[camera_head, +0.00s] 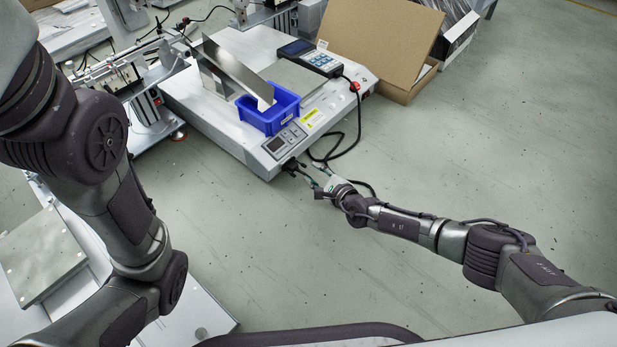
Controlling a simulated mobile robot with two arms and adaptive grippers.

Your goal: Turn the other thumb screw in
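My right gripper (319,180) is at the end of the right arm, which comes in from the right. Small dark parts (292,166) stick out from that corner beside the fingertips. I cannot tell whether one of them is a thumb screw, or whether the gripper touches them. The fingers are too small and mixed with cables to show open or shut. My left arm fills the left side, and its gripper is out of view. No thumb screw can be made out clearly.
A blue bin (268,112) stands on the machine beside an upright metal plate (238,70). A handheld keypad unit (311,58) lies behind it. An open cardboard box (385,45) stands at the back. Black cables (358,125) hang near my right gripper. The floor at right is clear.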

